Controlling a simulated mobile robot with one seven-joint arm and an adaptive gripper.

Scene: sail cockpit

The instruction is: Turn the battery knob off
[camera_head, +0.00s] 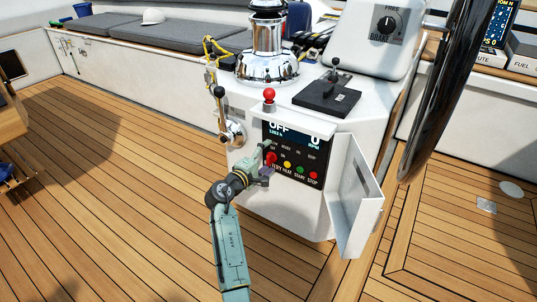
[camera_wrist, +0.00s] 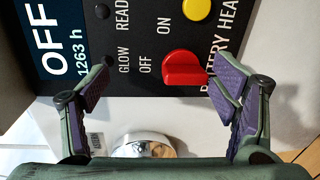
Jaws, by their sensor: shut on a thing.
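The battery knob (camera_wrist: 183,70) is red, on the black engine panel (camera_wrist: 125,90) beside the OFF and ON labels. Its ridge lies lengthwise across the wrist view; I cannot tell its exact setting. My gripper (camera_wrist: 160,75) is at the panel, shut on the battery knob. The right purple pad is at the knob's right end. A gap shows between the knob and the left pad, so contact there is unclear. In the head view my gripper (camera_head: 267,162) reaches the panel's left side and covers part of it.
A small white panel door (camera_head: 357,195) hangs open to the right. A red-topped lever (camera_head: 269,96) rises above the panel. A chrome fitting (camera_wrist: 143,145) with a black-knobbed lever is at the left. The steering wheel (camera_head: 455,75) is at right.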

